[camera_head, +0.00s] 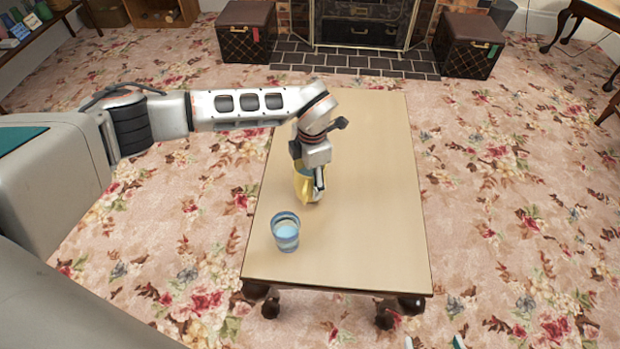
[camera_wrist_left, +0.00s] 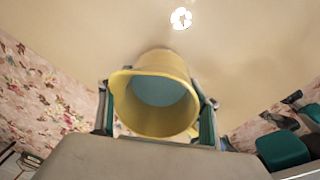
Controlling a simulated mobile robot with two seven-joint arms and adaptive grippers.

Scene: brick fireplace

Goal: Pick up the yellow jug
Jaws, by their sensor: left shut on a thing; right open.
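The yellow jug (camera_head: 302,186) is at the left side of the light wooden table, partly hidden by my left gripper (camera_head: 312,180). My left gripper is shut on the jug from above. In the left wrist view the jug (camera_wrist_left: 150,122) sits between the two fingers, with its round mouth and bluish inside facing the camera. I cannot tell whether its base touches the table. My right gripper (camera_head: 434,343) shows only as two separate fingertips at the bottom edge of the head view, open and empty, away from the jug.
A blue cup (camera_head: 286,232) stands on the table (camera_head: 370,220) in front of the jug. The right half of the table is clear. Two dark chests, left (camera_head: 246,32) and right (camera_head: 468,46), flank the fireplace (camera_head: 360,25). Flowered carpet surrounds the table.

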